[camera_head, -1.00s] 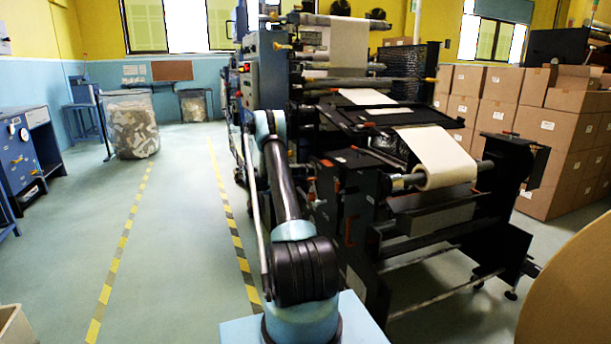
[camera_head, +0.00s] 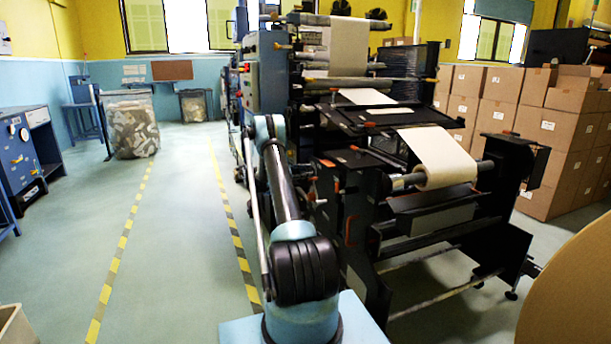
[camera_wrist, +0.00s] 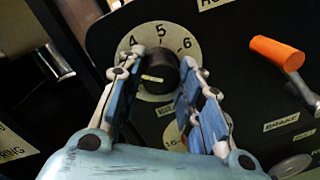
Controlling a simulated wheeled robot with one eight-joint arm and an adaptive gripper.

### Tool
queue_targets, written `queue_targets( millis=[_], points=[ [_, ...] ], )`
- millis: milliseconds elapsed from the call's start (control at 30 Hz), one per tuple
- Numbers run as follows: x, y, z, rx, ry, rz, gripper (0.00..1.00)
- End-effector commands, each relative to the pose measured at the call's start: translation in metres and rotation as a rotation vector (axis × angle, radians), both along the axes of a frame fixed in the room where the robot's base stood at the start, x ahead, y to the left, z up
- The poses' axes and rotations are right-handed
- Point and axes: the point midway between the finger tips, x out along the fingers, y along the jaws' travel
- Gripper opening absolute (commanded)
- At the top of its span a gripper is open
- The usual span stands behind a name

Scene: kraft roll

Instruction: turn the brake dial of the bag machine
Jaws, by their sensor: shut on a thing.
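The dial is a round black knob (camera_wrist: 158,70) with a pale pointer mark, on a pale ring scale (camera_wrist: 186,47) showing 4, 5 and 6. It sits on the machine's dark panel in the wrist view. My gripper (camera_wrist: 163,62) has its two blue-padded fingers on either side of the knob and is shut on it. The pointer mark lies on the knob's lower left part. The bag machine (camera_head: 350,190) stands right of my arm in the head view. My gripper and the dial are hidden there.
An orange-handled lever (camera_wrist: 277,52) is right of the dial, above a label reading BRAKE (camera_wrist: 281,127). A second small scale (camera_wrist: 172,136) is partly hidden below the knob. Cardboard boxes (camera_head: 560,130) stand at the right. The floor aisle (camera_head: 180,220) at left is clear.

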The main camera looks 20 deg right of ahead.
Motion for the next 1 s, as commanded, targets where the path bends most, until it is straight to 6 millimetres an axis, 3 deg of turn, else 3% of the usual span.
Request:
queue_targets(
  millis=[1000],
  points=[
    [0.0013,-0.0005,-0.0031,-0.03,0.924,0.002,0.09]
  ],
)
